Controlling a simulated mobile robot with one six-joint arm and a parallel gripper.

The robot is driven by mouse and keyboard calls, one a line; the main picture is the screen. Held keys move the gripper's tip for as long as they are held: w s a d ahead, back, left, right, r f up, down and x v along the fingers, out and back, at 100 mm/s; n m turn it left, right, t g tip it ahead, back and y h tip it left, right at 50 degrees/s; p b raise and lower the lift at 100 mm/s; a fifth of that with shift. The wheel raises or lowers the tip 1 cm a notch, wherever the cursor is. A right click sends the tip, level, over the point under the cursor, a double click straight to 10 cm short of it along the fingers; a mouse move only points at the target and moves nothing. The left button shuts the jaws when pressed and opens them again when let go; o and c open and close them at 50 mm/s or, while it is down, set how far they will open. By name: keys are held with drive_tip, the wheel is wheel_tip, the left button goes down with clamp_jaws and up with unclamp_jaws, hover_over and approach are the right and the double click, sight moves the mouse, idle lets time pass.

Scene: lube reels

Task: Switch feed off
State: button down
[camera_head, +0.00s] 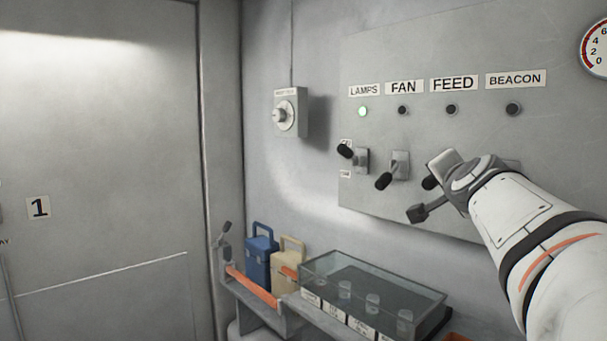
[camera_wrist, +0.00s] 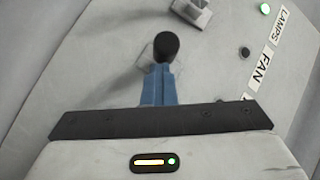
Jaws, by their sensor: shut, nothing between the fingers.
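The FEED label (camera_head: 454,84) is on the grey wall panel, with a dark indicator light (camera_head: 451,110) under it. The FEED switch shows in the head view only as a black knob (camera_head: 430,182), low on the panel. My wrist hides the rest. My gripper (camera_wrist: 158,85) is shut and empty in front of the panel, its blue fingers together. In the wrist view a black lever knob (camera_wrist: 166,46) appears just beyond the fingertips; I cannot tell which switch it belongs to or whether they touch.
The LAMPS lever (camera_head: 345,150) points up and its light (camera_head: 362,111) is green. The FAN lever (camera_head: 383,181) points down, its light dark. The BEACON light (camera_head: 512,109) is dark. A dial box (camera_head: 289,112) hangs left. A glass-topped case (camera_head: 375,285) stands below the panel.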

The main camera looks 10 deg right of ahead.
drive_tip(key=shift+a+f+n+t+h+b, duration=0.1)
drive_tip(key=shift+f+n+t+h+b, duration=0.2)
drive_tip(key=shift+f+b, duration=0.7)
drive_tip(key=shift+r+b, duration=0.25)
drive_tip(key=shift+b, duration=0.3)
drive_tip(key=shift+r+p, duration=0.3)
wheel_tip(320, 180, up, 10)
drive_tip(key=p, duration=0.7)
